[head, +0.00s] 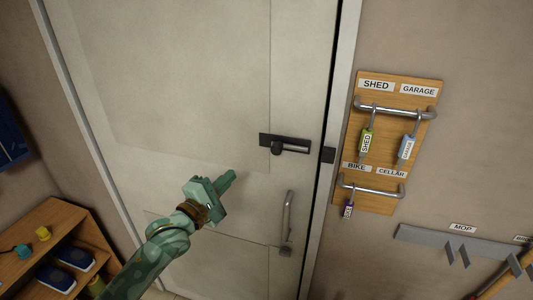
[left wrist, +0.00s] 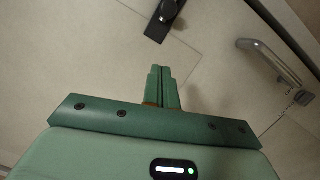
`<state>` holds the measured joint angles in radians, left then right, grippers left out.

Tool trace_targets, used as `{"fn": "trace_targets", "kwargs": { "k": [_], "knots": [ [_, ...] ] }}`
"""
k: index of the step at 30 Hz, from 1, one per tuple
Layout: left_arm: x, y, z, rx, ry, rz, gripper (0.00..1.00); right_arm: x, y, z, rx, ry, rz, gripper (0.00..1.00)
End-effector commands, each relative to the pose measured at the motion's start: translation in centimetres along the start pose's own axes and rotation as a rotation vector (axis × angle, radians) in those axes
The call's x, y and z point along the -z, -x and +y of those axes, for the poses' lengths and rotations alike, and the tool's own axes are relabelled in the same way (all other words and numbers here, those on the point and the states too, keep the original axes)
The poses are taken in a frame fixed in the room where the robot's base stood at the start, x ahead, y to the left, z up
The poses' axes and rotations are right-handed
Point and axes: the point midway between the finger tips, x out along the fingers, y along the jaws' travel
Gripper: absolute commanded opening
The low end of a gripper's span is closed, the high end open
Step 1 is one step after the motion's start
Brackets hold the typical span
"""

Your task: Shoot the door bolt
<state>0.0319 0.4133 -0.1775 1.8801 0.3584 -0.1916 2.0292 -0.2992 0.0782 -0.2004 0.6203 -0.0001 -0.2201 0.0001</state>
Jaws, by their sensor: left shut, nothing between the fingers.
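The door bolt (head: 287,145) is a dark plate with a black knob and a silver bar, fixed on the pale door (head: 200,90) near its right edge. The dark keeper (head: 328,155) sits on the frame to its right, and a gap shows between the bar's end and the keeper. My left gripper (head: 230,176) is shut and empty, in front of the door, below and left of the bolt. In the left wrist view the shut fingers (left wrist: 161,72) point toward the bolt's dark plate and knob (left wrist: 165,15), apart from it. My right gripper is not in view.
A silver door handle (head: 287,222) stands out below the bolt. To the right hang a wooden key board (head: 385,190) with tagged keys and a grey tool rack (head: 450,243). A wooden shelf (head: 50,225) stands at the lower left.

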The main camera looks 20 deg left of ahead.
Motion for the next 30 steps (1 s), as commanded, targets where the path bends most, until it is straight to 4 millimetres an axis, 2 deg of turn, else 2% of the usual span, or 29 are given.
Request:
{"fn": "trace_targets", "kwargs": {
  "k": [5, 17, 18, 22, 30],
  "knots": [
    [0.0, -1.9, 0.1, -0.001, 0.010, 0.001, 0.00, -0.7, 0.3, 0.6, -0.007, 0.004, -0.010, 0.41],
    [0.0, -10.3, 0.1, 0.000, 0.005, 0.001, 0.00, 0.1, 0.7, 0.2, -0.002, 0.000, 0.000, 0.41],
    [-1.0, -10.2, 0.1, 0.001, 0.010, -0.001, 0.00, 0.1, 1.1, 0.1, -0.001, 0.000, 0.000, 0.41],
    [-2.7, -10.6, 0.2, 0.000, 0.008, 0.000, 0.00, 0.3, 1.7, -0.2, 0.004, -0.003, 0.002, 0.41],
    [-3.9, -10.9, 0.0, 0.001, 0.005, 0.001, 0.00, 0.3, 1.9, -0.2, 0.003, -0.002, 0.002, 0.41]
  ]
}}
